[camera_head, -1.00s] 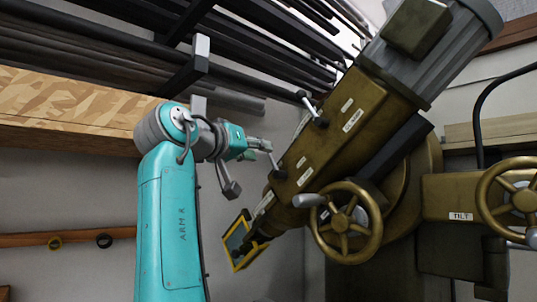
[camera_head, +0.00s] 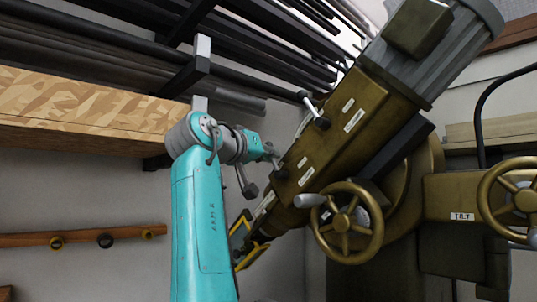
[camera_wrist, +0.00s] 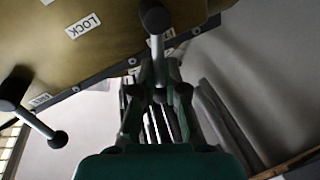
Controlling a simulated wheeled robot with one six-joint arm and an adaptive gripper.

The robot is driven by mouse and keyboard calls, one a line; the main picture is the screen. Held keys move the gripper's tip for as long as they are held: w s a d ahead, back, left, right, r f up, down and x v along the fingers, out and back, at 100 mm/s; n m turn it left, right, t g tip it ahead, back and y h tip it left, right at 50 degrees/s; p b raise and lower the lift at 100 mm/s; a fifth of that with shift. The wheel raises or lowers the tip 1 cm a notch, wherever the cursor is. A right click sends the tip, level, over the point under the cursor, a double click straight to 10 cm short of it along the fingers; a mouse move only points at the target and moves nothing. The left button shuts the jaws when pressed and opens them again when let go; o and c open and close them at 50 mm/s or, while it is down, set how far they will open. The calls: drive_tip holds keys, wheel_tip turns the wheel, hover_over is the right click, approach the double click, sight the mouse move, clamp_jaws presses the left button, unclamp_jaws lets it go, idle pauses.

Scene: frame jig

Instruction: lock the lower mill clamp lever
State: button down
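The lower clamp lever (camera_head: 281,172) sits on the side of the brass-coloured mill head (camera_head: 340,130). It has a dark hub and a silver rod. In the wrist view the lower lever's hub (camera_wrist: 155,17) is at top centre and its rod runs down toward my fingers. My gripper (camera_wrist: 160,72) has its fingers apart, one on each side of the rod's lower part. It also shows at the lever in the head view (camera_head: 271,152). Contact is not clear, and the rod's end is partly hidden among the fingers. A LOCK label (camera_wrist: 83,25) is left of the hub.
The upper clamp lever (camera_head: 315,108) is higher on the head; it shows at left in the wrist view (camera_wrist: 40,122). Brass handwheels (camera_head: 345,222) stand to the right. A shelf (camera_head: 80,105) and dark bars (camera_head: 110,50) are at left and above. A yellow-edged item (camera_head: 250,255) is below.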

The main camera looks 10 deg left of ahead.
drive_tip(key=shift+s+r, duration=0.15)
drive_tip(key=shift+r, duration=0.2)
drive_tip(key=s+d+m+h, duration=0.1)
drive_tip(key=m, duration=0.3)
drive_tip(key=s+d+m+t+h, duration=0.1)
drive_tip(key=m, duration=0.3)
drive_tip(key=s+d+f+m+h, duration=0.1)
drive_tip(key=d+m, duration=0.1)
drive_tip(key=m, duration=0.3)
drive_tip(key=shift+s+d+f+m+h, duration=0.15)
drive_tip(key=shift+d+f+m+h, duration=0.15)
drive_tip(key=shift+m, duration=0.45)
drive_tip(key=shift+s+d+f+m+h, duration=0.1)
drive_tip(key=shift+s+f+m+h, duration=0.1)
drive_tip(key=shift+m+h, duration=0.4)
drive_tip(key=shift+m, duration=0.25)
